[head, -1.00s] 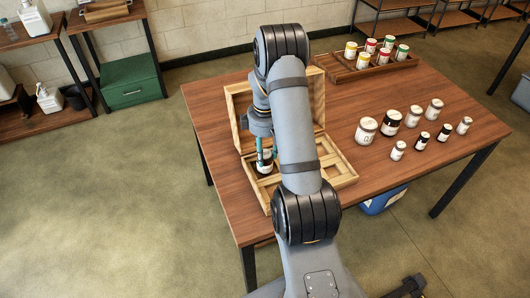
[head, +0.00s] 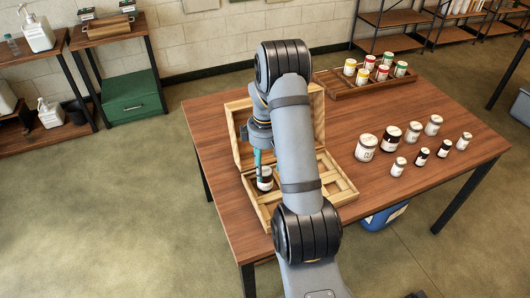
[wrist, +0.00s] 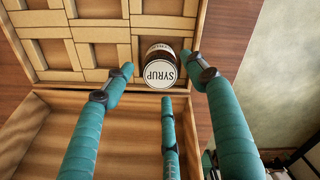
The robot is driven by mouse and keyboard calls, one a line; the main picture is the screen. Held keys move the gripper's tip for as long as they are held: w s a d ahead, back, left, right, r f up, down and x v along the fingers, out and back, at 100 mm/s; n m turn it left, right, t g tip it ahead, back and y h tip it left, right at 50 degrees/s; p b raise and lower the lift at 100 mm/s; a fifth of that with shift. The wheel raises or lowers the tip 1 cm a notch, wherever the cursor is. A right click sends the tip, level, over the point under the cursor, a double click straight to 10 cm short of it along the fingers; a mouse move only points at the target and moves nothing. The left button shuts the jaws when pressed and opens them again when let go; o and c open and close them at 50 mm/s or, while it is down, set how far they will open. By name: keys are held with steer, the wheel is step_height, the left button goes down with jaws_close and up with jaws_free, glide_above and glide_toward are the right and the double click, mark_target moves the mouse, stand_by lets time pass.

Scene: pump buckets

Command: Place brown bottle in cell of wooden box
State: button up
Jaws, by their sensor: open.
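The wooden box (head: 342,183) lies open on the table, its lid raised at the back and its tray divided into cells by wooden strips. The dark brown bottle (head: 265,183) stands in a cell on the tray's left side. In the head view, my arm hides part of the box.
Several white and dark jars (head: 392,138) stand on the right of the table. A wooden tray (head: 340,88) with several coloured-label cans is at the back. The other visible cells look empty. Bare tabletop (head: 215,125) lies left of the box.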

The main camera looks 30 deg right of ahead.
step_height(320, 180, up, 10)
stand_by(0.3)
stand_by(0.3)
